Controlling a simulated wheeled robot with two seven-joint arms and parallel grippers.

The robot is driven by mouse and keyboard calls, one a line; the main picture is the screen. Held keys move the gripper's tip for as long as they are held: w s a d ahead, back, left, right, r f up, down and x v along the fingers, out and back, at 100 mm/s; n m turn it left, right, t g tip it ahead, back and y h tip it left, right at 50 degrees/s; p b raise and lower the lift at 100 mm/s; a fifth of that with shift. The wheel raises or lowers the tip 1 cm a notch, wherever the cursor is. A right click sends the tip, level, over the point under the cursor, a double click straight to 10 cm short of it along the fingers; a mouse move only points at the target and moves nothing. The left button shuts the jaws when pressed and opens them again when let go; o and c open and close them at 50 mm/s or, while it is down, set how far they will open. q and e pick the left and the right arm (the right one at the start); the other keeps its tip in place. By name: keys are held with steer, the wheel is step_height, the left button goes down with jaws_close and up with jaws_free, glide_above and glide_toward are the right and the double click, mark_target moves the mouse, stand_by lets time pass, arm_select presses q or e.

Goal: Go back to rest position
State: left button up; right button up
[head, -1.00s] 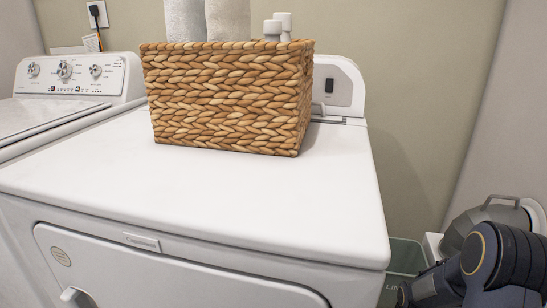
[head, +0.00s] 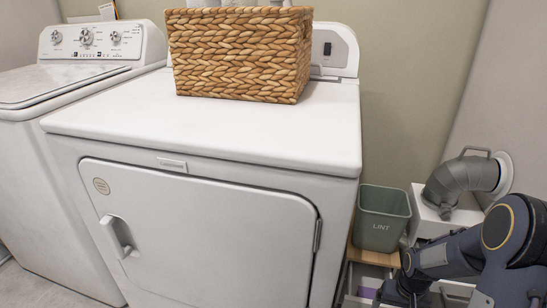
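My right arm comes in at the lower right in the head view and bends down toward the bottom edge. Its gripper fingers do not show; the picture's lower edge cuts off that end. My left arm and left gripper are out of view. Neither gripper can be seen holding anything.
A white dryer (head: 200,226) with its door shut fills the middle, a woven basket (head: 240,55) on top. A white washer (head: 50,150) stands at left. A green LINT bin (head: 382,218) sits on a wooden-topped stand (head: 372,257), close to my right arm. A grey duct (head: 460,182) is behind.

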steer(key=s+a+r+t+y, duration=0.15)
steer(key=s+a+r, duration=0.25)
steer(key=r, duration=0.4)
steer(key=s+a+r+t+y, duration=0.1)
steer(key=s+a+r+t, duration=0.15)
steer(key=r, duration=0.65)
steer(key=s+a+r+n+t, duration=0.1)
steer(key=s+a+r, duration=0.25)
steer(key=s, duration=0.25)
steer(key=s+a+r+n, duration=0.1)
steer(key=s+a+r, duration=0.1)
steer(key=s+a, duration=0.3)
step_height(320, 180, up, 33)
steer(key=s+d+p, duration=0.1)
steer(key=p, duration=3.2)
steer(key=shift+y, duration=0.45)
